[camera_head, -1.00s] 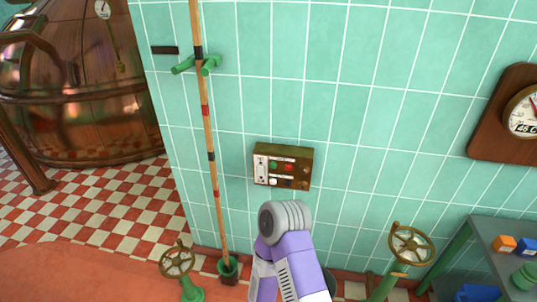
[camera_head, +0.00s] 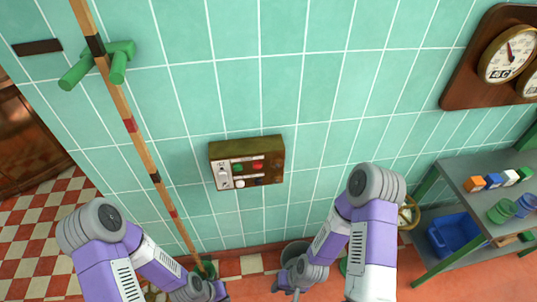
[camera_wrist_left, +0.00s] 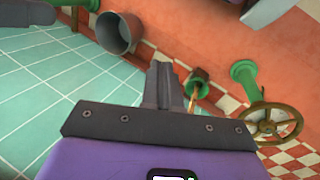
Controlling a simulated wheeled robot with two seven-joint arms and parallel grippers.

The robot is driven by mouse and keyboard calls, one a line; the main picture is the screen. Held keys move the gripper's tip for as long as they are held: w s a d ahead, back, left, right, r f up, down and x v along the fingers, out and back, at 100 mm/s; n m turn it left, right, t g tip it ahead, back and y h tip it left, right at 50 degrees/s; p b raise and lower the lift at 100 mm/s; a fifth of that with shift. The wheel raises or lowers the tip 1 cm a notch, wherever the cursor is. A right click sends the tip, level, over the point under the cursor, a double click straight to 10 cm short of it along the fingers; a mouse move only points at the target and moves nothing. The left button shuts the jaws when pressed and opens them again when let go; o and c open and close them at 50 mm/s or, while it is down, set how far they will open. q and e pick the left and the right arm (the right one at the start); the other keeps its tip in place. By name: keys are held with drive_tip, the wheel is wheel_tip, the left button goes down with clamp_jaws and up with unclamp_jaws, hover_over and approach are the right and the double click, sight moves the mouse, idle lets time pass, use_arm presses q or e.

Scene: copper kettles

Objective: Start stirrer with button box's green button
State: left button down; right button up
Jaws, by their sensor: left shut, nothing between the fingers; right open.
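The button box (camera_head: 270,150) is a brown-green box fixed to the tiled wall. On its face are a green button (camera_head: 238,168) and a red button (camera_head: 258,165) to its right. A white knob (camera_head: 240,184) sits below the green one. My left gripper (camera_wrist_left: 163,82) is shut and empty in the left wrist view. In the head view it is low, near the bottom edge, below the box and apart from it; its fingers barely show there. My right gripper (camera_head: 284,287) is open, also low and below the box. No stirrer can be made out.
A banded wooden pole (camera_head: 141,147) leans by green wall pegs (camera_head: 120,62), left of the box. A grey bucket (camera_wrist_left: 117,32) and a green stand with a handwheel (camera_wrist_left: 270,124) are near the floor. A shelf (camera_head: 455,172) with small blocks stands right. The wall around the box is clear.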

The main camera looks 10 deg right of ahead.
use_arm(q)
drive_tip(key=shift+d, duration=0.1)
drive_tip(key=shift+w+r, duration=0.1)
drive_tip(key=w+d+r+m+t, duration=0.2)
drive_tip(key=w+r+m+t, duration=0.3)
drive_tip(key=w+r+m, duration=0.65)
drive_tip(key=w+d+r+m+t+h, duration=0.1)
drive_tip(key=w+d+r+m+t, duration=0.1)
drive_tip(key=r+m, duration=0.5)
drive_tip(key=w+d+r+m+t+h, duration=0.1)
drive_tip(key=w+d+r+m+t, duration=0.1)
drive_tip(key=d+r+m, duration=0.3)
wheel_tip(320, 180, up, 4)
drive_tip(key=w+m, duration=0.1)
drive_tip(key=m, duration=0.1)
drive_tip(key=shift+w+d+r+m, duration=0.15)
drive_tip(key=shift+w+m, duration=0.1)
drive_tip(key=shift+m, duration=0.1)
